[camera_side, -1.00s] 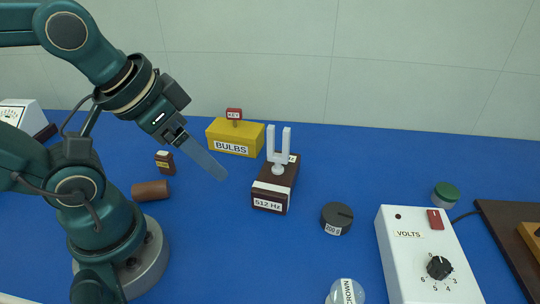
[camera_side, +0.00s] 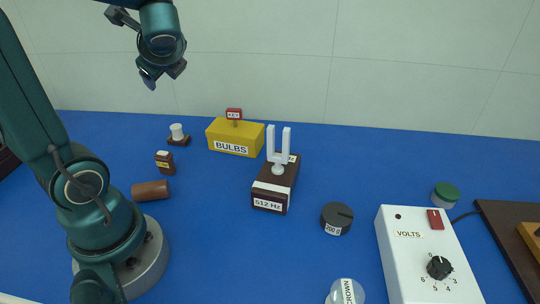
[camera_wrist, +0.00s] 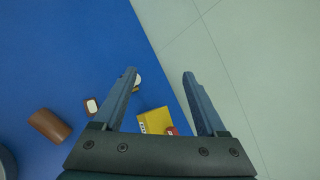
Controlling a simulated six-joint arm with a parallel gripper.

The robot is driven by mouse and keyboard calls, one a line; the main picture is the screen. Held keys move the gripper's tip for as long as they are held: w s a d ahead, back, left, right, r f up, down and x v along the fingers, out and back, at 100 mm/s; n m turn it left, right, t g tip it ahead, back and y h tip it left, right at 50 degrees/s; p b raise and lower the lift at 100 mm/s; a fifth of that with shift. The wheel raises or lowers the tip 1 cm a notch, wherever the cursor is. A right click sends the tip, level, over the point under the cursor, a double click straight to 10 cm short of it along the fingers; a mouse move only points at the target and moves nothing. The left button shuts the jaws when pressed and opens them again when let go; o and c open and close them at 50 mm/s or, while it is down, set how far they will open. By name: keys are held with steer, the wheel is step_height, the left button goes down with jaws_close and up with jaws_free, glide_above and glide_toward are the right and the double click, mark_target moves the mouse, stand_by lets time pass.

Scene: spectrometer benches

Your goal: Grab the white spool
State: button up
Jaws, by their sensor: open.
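The white spool (camera_side: 177,131) stands upright on a small dark brown base (camera_side: 179,141) at the back left of the blue bench, left of the yellow bulbs box. In the wrist view the spool (camera_wrist: 137,79) is mostly hidden behind the left finger. My gripper (camera_side: 165,80) is high above the bench, above the spool in the side picture and apart from it. In the wrist view the two fingers of my gripper (camera_wrist: 160,73) are spread wide with nothing between them.
A yellow bulbs box (camera_side: 222,136) with a red key tag (camera_side: 234,114) is right of the spool. A small brown bottle (camera_side: 165,163) and a brown cylinder (camera_side: 151,191) lie nearer. A tuning fork (camera_side: 279,150) stands on its box (camera_side: 273,191). The wall (camera_side: 400,70) rises behind.

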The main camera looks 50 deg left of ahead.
mark_target(175, 125)
steer(key=w+a+m+y, duration=0.2)
steer(key=a+m+y, duration=0.1)
steer(key=a+m, duration=0.35)
steer(key=f, duration=1.7)
steer(key=shift+s+d, duration=0.1)
steer(key=shift+d, duration=0.1)
steer(key=shift+h, duration=0.3)
steer(key=shift+x, duration=2.6)
steer(key=shift+c, duration=0.3)
jaws_close()
